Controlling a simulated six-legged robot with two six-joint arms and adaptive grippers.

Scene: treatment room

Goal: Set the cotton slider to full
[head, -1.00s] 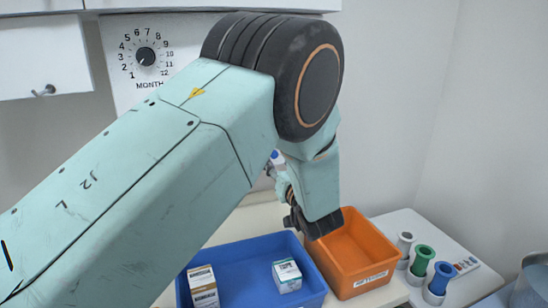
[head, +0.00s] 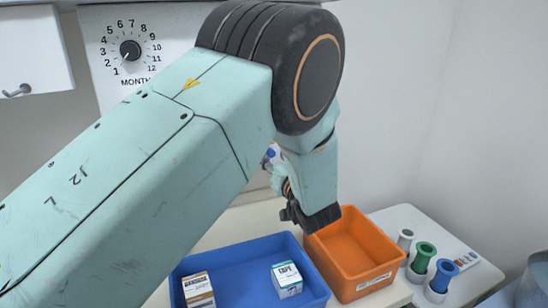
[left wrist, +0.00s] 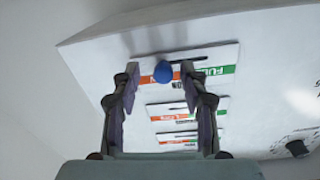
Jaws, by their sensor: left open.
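In the left wrist view a white panel (left wrist: 258,80) carries several label strips with dark slots, orange at one end and green at the other. The topmost strip (left wrist: 220,72) reads "FULL" on its green end, and a partly covered word ends in "ON". A blue knob (left wrist: 162,70) stands on this strip, nearer the orange end. My left gripper (left wrist: 160,76) is open, with one finger on each side of the knob; I cannot tell whether either touches it. In the head view my left arm hides most of the panel and the gripper. My right gripper is not in view.
A month dial (head: 130,51) is on the wall behind my arm. Below are a blue tray (head: 240,260) with two small boxes, an orange bin (head: 350,250), and grey, green and blue cylinders (head: 422,258) on a white unit.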

